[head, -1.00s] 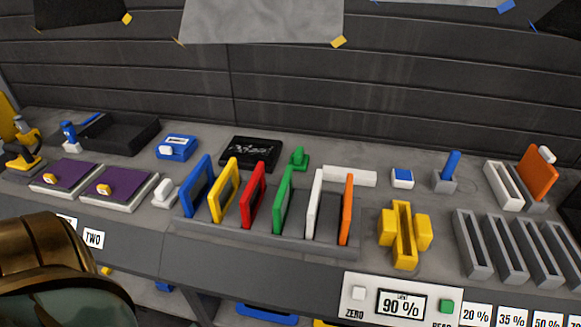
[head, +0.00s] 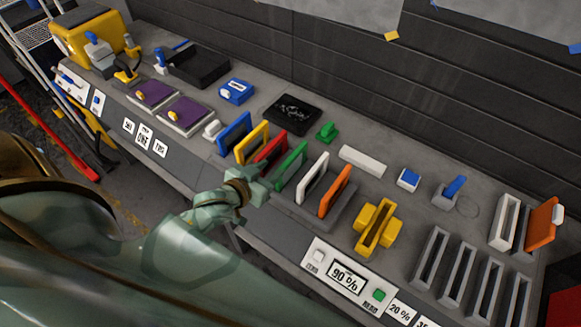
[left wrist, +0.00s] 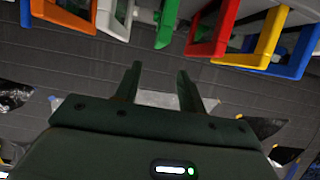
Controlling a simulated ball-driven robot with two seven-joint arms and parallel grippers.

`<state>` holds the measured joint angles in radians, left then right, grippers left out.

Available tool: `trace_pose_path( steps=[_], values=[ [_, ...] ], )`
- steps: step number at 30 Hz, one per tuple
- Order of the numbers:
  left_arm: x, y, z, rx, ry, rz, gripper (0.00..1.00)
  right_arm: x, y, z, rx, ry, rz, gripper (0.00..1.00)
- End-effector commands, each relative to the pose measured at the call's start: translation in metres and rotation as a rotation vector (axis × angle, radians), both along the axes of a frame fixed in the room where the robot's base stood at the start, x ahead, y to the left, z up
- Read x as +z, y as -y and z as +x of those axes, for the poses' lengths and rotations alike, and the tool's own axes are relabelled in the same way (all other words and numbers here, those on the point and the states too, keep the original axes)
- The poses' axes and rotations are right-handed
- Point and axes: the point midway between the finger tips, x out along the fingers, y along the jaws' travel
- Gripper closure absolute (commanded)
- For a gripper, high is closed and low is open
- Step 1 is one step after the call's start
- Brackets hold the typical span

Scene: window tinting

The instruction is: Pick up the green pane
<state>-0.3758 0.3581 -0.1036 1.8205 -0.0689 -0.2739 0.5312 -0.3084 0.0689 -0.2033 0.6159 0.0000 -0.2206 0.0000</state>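The green pane (head: 291,164) stands upright in a grey rack (head: 312,216), between the red pane (head: 272,149) and the white pane (head: 313,178). My left gripper (head: 262,183) is at the front of the rack, beside the red and green panes, and partly covers their lower ends. In the left wrist view my left gripper (left wrist: 158,80) is open with nothing between its fingers. The green pane (left wrist: 166,22) shows there beyond the fingertips, roughly in line with the gap and apart from them. My right gripper is not in view.
Blue (head: 235,133), yellow (head: 252,142) and orange (head: 335,190) panes stand in the same rack, close together. A yellow holder (head: 377,228) and a slotted grey rack (head: 457,271) stand to the right. A small green block (head: 326,131) lies behind.

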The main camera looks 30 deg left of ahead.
Motion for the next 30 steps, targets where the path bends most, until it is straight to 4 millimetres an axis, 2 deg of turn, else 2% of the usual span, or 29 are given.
trace_pose_path(
  steps=[3, 11, 18, 22, 27, 28, 30],
  values=[
    [-0.010, 0.002, 0.024, 0.000, 0.002, -0.001, 0.60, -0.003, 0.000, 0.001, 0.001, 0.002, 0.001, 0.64],
    [-0.020, 0.004, 0.047, 0.000, -0.001, 0.001, 0.60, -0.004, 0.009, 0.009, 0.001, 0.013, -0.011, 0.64],
    [-0.039, 0.006, 0.080, 0.000, -0.001, 0.000, 0.60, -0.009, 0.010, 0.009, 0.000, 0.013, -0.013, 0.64],
    [-0.042, 0.007, 0.088, -0.001, -0.001, 0.000, 0.60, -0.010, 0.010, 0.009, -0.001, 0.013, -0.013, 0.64],
    [-0.042, 0.007, 0.088, -0.001, -0.001, 0.000, 0.60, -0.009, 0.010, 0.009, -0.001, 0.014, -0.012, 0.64],
    [-0.042, 0.007, 0.088, -0.001, -0.001, 0.000, 0.63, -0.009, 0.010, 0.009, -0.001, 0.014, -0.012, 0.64],
    [-0.042, 0.007, 0.087, -0.001, -0.001, 0.000, 0.82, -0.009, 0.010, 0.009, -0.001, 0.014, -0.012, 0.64]
  ],
)
